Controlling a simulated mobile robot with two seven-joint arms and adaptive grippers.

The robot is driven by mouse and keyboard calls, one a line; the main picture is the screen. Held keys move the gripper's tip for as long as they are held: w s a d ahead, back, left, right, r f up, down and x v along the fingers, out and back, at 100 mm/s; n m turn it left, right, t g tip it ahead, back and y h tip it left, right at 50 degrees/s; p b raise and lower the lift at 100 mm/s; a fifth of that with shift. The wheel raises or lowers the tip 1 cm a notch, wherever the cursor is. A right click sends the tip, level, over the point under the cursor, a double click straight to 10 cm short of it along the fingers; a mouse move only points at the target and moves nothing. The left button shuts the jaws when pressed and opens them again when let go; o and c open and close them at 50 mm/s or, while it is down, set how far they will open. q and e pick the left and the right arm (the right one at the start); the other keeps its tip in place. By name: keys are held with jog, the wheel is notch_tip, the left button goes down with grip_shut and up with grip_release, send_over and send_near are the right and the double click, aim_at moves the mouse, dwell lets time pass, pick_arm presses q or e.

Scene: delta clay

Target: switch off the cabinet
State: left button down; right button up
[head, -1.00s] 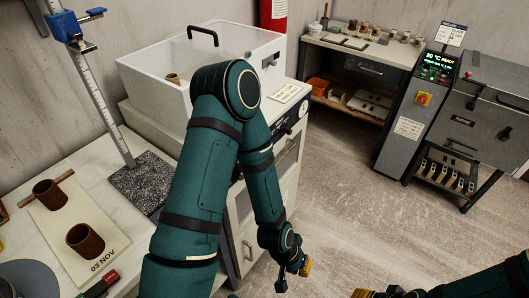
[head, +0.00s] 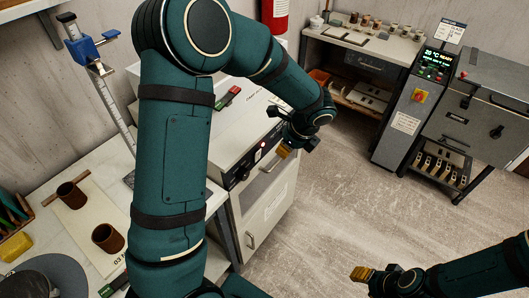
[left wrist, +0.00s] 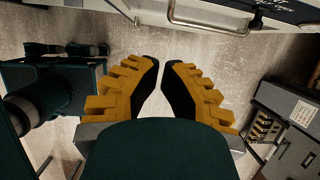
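The white cabinet (head: 268,205) stands left of centre in the head view. Its front has a dark control strip (head: 237,178) with a dark round knob and small light parts, partly hidden by my left arm. A door with a bar handle sits below. My left gripper (head: 290,147) is in front of the cabinet, just right of the strip, apart from it. In the left wrist view, its yellow-padded fingers (left wrist: 161,68) are apart with nothing between them. The cabinet's handle (left wrist: 212,24) shows at the top there. My right gripper (head: 362,274) is low right, its opening unclear.
A grey kiln-like machine (head: 478,117) with a lit control post (head: 413,112) stands at the right. A bench with small pots (head: 372,45) is at the back. A worktop with two brown cups (head: 108,238) lies at the left. The floor (head: 330,200) between is clear.

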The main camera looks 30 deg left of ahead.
aim_at(258, 155)
pick_arm(q)
jog(key=shift+f, duration=0.1)
jog(key=a+f+b, duration=0.1)
jog(key=a+f, duration=0.6)
jog(key=f, duration=0.1)
jog(key=shift+w+a+f+b, duration=0.25)
jog(key=shift+w+f+b, duration=0.1)
dwell(0.4)
